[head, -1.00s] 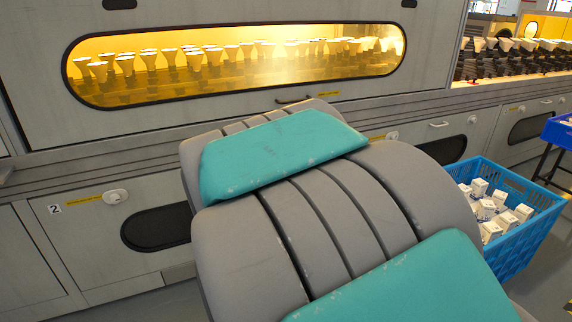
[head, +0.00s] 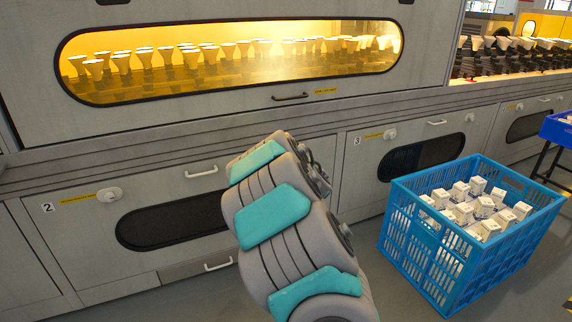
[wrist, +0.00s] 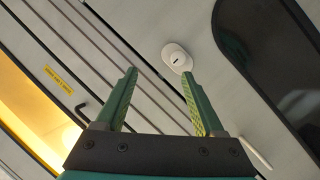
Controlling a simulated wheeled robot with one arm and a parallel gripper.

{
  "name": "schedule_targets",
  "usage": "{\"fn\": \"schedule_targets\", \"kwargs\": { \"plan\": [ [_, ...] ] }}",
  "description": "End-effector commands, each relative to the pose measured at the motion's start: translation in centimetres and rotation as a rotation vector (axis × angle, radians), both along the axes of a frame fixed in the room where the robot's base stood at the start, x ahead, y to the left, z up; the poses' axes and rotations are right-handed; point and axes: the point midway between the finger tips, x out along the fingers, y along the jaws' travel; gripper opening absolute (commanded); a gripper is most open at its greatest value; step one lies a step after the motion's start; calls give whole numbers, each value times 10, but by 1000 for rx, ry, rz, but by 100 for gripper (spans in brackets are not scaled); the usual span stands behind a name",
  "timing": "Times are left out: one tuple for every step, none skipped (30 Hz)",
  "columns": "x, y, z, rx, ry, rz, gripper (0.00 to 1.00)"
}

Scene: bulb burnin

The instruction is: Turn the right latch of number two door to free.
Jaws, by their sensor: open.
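Number two door (head: 180,190) is a grey lower panel with a "2" label and a dark window (head: 170,228). Its left latch (head: 109,195) is a white knob near the label. My arm hides the door's right end in the head view. The wrist view shows a white oval latch (wrist: 177,57) with a short dark mark, between the dark window (wrist: 262,50) and the ledge; it appears to be the right latch. Its turned position is unclear. My gripper (wrist: 160,73) is open and empty; the right-hand fingertip appears just below the latch, contact unclear.
A blue crate (head: 408,205) of white boxes stands on the floor at right, before number three door (head: 350,175). A ledge (head: 170,142) runs above the doors. A white handle (wrist: 256,152) and a black handle (wrist: 82,111) show in the wrist view.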

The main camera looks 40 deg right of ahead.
Motion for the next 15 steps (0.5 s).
{"fn": "schedule_targets", "kwargs": {
  "plan": [
    [6, -10, -14, -16, -28, 41, 70],
    [11, -13, -18, -27, -50, 69, 70],
    [16, -15, -25, -38, -80, 108, 70],
    [19, -15, -30, -44, -99, 135, 70],
    [22, -16, -33, -51, -121, 161, 70],
    [25, -16, -37, -56, -150, 193, 70],
    [26, -15, -41, -57, -168, 215, 70],
    [28, -14, -44, -61, -186, 236, 70],
    [29, -13, -46, -64, -208, 259, 70],
    [30, -12, -47, -66, -221, 273, 70],
    [31, -11, -48, -68, -236, 287, 70],
    [31, -10, -49, -68, -248, 299, 70],
    [31, -9, -50, -67, -254, 307, 70],
    [32, -9, -51, -67, -259, 312, 70],
    [33, -8, -52, -68, -263, 317, 70]
  ]
}}
